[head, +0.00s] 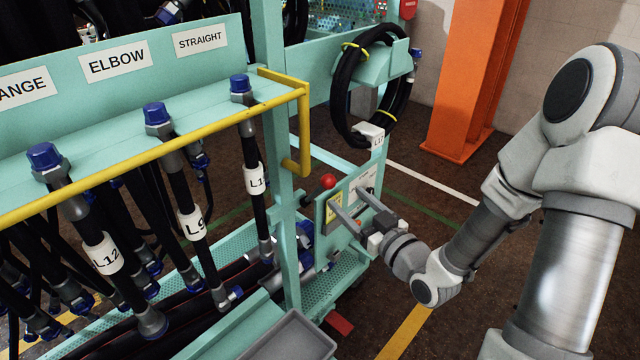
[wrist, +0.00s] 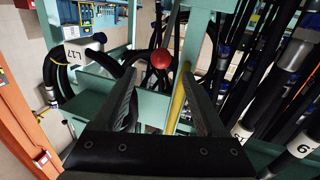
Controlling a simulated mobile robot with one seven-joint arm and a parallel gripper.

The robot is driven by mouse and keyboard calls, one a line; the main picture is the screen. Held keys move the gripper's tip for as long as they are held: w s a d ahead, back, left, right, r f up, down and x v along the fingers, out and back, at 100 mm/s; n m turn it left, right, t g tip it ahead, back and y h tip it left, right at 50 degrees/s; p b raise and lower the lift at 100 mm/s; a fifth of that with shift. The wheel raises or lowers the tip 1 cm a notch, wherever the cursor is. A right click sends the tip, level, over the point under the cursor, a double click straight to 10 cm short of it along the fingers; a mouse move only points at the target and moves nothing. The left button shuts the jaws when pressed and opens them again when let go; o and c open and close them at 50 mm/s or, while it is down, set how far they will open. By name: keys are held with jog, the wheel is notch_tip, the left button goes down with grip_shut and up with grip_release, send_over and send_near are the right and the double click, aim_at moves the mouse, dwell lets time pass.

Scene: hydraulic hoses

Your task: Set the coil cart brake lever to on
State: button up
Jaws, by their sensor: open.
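The brake lever's red ball knob (head: 328,181) stands at the top of a small teal panel on the cart's end, beside a yellow label (head: 334,208). In the wrist view the knob (wrist: 161,58) appears between my two fingers, at about the height of their tips. My gripper (head: 348,199) is open and empty, its fingers reaching towards the panel just below and right of the knob; it also shows in the wrist view (wrist: 160,82). I see no clear contact with the knob. The lever's shaft is mostly hidden, and I cannot read its on or off marking.
A yellow rail (head: 160,150) and teal post (head: 283,200) stand left of the panel. Labelled hoses hang there, including L12 (head: 103,254). A coiled black hose (head: 346,95) hangs above the panel. An orange column (head: 472,75) stands behind. Floor right of the cart is open.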

aim_at(318, 191)
jog(key=shift+w+a+f+b, duration=0.1)
jog(key=shift+a+f+b, duration=0.15)
jog(key=shift+b, duration=0.6)
jog(key=x, duration=1.1)
jog(key=shift+w+r, duration=0.25)
jog(key=shift+w, duration=0.1)
jog(key=shift+a, duration=0.1)
grip_shut()
